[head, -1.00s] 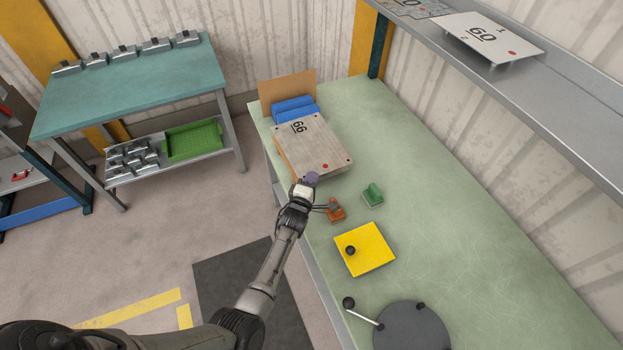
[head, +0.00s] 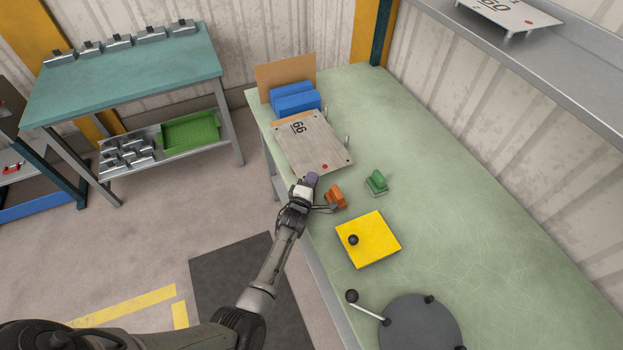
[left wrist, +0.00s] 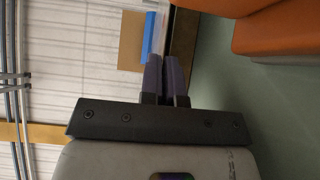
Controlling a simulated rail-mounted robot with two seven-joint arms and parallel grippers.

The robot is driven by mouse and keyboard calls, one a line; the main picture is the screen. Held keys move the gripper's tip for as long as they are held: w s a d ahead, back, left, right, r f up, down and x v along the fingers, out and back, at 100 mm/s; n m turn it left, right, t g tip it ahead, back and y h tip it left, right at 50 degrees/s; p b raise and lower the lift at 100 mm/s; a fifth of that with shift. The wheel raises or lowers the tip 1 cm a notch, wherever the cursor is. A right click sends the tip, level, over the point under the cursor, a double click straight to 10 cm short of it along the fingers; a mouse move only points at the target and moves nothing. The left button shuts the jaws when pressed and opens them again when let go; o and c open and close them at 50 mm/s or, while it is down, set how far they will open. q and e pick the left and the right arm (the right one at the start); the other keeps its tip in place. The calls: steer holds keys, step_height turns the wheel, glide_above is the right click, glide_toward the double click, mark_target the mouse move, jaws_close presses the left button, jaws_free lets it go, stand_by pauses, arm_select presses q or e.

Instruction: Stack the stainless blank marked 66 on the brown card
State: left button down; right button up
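The stainless blank marked 66 (head: 318,150) lies roughly level near the left end of the green bench, with a red dot near its front corner. A strip of brown card (head: 279,124) shows at its far left edge; the blank hides the rest. My left gripper (head: 311,180) is at the blank's near edge. In the left wrist view, its purple fingers (left wrist: 165,80) are close together on a thin edge, taken as the blank's. I cannot tell whether the blank rests fully on the card. My right gripper is not in view.
Blue blocks (head: 297,98) and an upright tan board (head: 286,74) stand behind the blank. Two pins rise along its right side. Orange (head: 336,196) and green (head: 376,182) handled pieces and a yellow plate (head: 375,247) are nearby. A shelf overhead holds a plate marked 60 (head: 497,14).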

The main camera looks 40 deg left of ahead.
arm_select(q)
steer(key=shift+f, duration=0.25)
stand_by(0.6)
steer(key=c, duration=1.3)
jaws_free()
steer(key=shift+o, duration=0.2)
steer(key=shift+f, duration=0.15)
steer(key=v, duration=1.3)
steer(key=shift+s+d+p, duration=0.15)
steer(key=shift+s+p, duration=0.15)
steer(key=shift+s, duration=0.05)
